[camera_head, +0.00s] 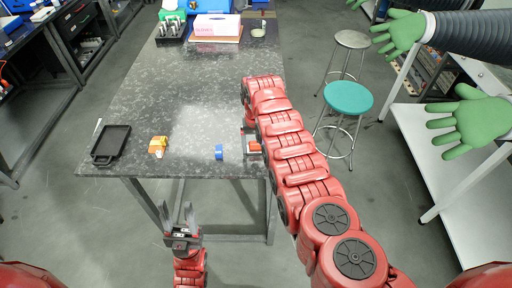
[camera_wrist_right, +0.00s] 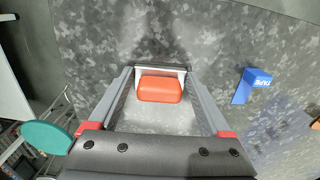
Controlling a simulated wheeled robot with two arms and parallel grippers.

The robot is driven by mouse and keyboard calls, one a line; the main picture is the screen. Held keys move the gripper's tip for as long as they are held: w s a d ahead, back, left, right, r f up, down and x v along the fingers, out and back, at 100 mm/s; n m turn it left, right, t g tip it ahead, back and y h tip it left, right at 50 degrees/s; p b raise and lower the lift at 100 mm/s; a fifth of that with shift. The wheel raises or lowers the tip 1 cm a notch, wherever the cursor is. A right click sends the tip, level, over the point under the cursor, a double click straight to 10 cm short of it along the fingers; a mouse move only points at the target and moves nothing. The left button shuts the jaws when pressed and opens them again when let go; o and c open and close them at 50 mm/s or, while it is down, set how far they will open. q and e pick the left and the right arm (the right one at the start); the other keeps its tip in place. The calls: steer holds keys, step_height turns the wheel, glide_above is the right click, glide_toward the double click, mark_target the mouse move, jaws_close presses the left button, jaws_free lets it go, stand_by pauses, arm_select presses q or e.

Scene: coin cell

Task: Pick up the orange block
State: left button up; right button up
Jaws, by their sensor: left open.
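An orange block (camera_wrist_right: 160,89) lies between the fingertips of my right gripper (camera_wrist_right: 160,80) in the right wrist view, close to both fingers. I cannot tell whether the fingers touch it or whether it rests on the table. In the head view the orange block (camera_head: 254,147) shows near the table's right edge, partly hidden by my right arm. My left gripper (camera_head: 180,222) is open and empty, in front of the table's near edge.
The dark speckled table (camera_head: 190,105) bears a blue block (camera_head: 219,152), an orange-and-yellow piece (camera_head: 158,146) and a black tray (camera_head: 111,144) at left. A pink-and-white box (camera_head: 217,27) stands at the back. A teal stool (camera_head: 348,98) is to the right. The table's middle is clear.

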mark_target(255, 143)
steer(key=c, duration=0.8)
steer(key=shift+r, duration=0.15)
steer(key=shift+r+b, duration=0.65)
steer(key=shift+r, duration=0.15)
steer(key=shift+a+r, duration=0.1)
steer(key=shift+r, duration=0.85)
steer(key=s+p, duration=0.1)
steer(key=p, duration=0.1)
steer(key=s+p, duration=0.1)
steer(key=s, duration=0.1)
steer(key=shift+r+p, duration=0.3)
steer(key=shift+p, duration=0.05)
steer(key=shift+s+a+r+p, duration=0.1)
steer(key=shift+s+p, duration=0.65)
steer(key=shift+s, duration=1.45)
steer(key=shift+s+a+r+p, duration=0.1)
steer(key=shift+s+p, duration=0.7)
steer(key=shift+s, duration=1.35)
steer(key=shift+s+a+r+p, duration=0.1)
steer(key=shift+s+p, duration=0.65)
steer(key=shift+s, duration=1.45)
